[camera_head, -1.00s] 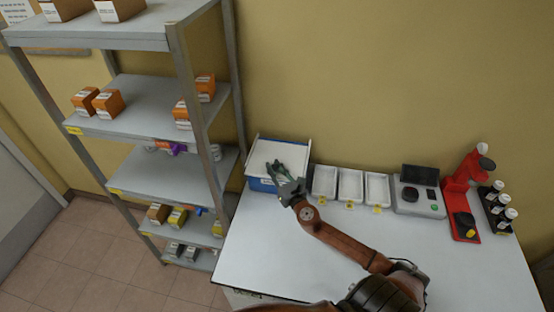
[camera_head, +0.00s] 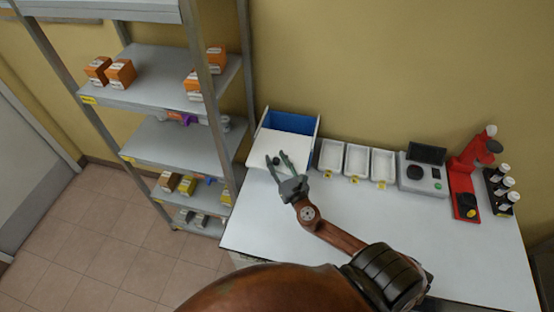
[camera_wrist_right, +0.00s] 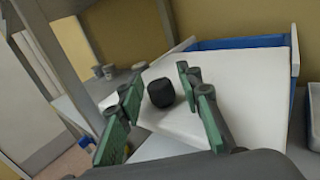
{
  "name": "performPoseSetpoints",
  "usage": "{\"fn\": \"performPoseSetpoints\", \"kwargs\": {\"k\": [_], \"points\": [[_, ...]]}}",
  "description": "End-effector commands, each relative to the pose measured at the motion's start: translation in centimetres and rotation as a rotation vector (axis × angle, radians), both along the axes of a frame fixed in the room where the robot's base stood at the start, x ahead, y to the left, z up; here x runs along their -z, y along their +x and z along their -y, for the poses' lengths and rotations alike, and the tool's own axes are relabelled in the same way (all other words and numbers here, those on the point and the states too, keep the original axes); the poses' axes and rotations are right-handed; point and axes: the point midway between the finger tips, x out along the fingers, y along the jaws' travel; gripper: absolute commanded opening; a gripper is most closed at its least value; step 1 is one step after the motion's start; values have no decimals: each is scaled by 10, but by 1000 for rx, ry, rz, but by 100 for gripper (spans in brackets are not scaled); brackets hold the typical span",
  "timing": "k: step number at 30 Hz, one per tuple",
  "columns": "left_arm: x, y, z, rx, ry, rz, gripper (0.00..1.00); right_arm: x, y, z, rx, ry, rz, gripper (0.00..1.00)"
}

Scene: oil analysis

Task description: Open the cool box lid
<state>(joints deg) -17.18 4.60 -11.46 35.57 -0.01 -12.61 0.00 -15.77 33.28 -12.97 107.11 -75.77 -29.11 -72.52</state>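The cool box (camera_head: 290,122) stands at the back left of the table, and its blue inside shows at the rear. Its white lid (camera_head: 262,146) lies shifted toward me, over the front part of the box. The lid's black knob (camera_head: 276,161) sits between the fingers of my right gripper (camera_head: 277,157). In the right wrist view, the knob (camera_wrist_right: 161,92) stands between two green fingers (camera_wrist_right: 155,80), with a gap visible on each side; the gripper is open. The blue rim (camera_wrist_right: 240,43) shows behind the lid. My left gripper is not in view.
Several white trays (camera_head: 356,161) stand to the right of the box, followed by a grey device (camera_head: 422,173), a red stand (camera_head: 465,180) and a rack of bottles (camera_head: 501,190). A metal shelf (camera_head: 180,146) stands close on the left. The front tabletop (camera_head: 265,225) is clear.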

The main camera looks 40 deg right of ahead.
Motion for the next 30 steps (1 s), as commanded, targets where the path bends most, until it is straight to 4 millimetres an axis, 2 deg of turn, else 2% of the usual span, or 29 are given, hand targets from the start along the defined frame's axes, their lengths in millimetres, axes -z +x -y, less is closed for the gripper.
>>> {"fn": "performPoseSetpoints", "kwargs": {"k": [9,13,17,24,30], "points": [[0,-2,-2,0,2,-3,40,0,-1,0,0,-1,0,38],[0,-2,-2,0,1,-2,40,1,-10,-2,0,1,-3,38],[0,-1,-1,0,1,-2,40,2,-31,-6,1,1,-4,38],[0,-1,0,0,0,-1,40,1,-81,-18,0,-1,-4,38],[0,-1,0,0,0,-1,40,1,-109,-24,1,-2,-2,38]]}}
